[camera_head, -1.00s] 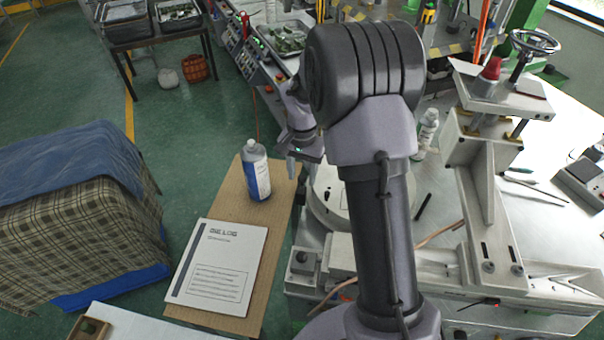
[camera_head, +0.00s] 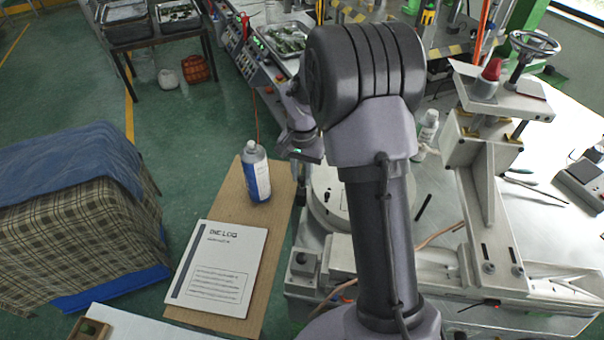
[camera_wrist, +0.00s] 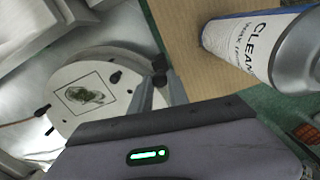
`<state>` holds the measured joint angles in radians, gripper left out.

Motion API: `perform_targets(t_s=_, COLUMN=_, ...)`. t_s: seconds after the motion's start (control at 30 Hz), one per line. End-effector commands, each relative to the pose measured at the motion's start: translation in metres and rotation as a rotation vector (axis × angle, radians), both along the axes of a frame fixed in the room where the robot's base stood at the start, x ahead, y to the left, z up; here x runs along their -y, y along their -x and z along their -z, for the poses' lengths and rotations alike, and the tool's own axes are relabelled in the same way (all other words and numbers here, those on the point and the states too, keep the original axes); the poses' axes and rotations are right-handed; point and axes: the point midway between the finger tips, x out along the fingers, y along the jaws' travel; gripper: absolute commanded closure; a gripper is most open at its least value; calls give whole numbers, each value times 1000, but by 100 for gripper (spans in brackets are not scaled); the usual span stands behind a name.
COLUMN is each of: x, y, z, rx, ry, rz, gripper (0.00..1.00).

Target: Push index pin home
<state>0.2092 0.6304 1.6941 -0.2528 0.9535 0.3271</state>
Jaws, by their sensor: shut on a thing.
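In the wrist view my gripper (camera_wrist: 157,88) reaches over the edge of a round pale plate (camera_wrist: 84,72). Its two narrow fingers are close together on a small dark pin (camera_wrist: 158,63) at the plate's rim, which looks like the index pin. The fingers hide part of it, and I cannot tell how deep it sits. The plate bears a square outline with a green-grey shape inside, and a few other dark knobs. In the head view the plate (camera_head: 329,213) shows left of my arm, which hides its right part; the fingertips and pin cannot be made out there.
A labelled cleaner bottle (camera_head: 256,172) stands close by on a brown board (camera_head: 226,209) and shows large in the wrist view (camera_wrist: 262,42). A log sheet (camera_head: 219,266) lies on the board. The white machine frame (camera_head: 487,205) stands right of my arm.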

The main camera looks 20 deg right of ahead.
Motion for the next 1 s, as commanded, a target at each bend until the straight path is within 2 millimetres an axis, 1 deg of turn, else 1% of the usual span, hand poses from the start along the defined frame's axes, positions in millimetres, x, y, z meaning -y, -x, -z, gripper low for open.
perform_targets(t_s=0.7, x=0, y=0, z=0, rx=1, ry=0, rz=0, gripper=100)
perform_targets(t_s=0.77, x=0, y=0, z=3, rx=0, ry=0, rz=0, gripper=100)
perform_targets(t_s=0.9, x=0, y=0, z=20, rx=1, ry=0, rz=-1, gripper=100)
perform_targets(t_s=1.0, x=0, y=0, z=19, rx=1, ry=1, rz=-1, gripper=100)
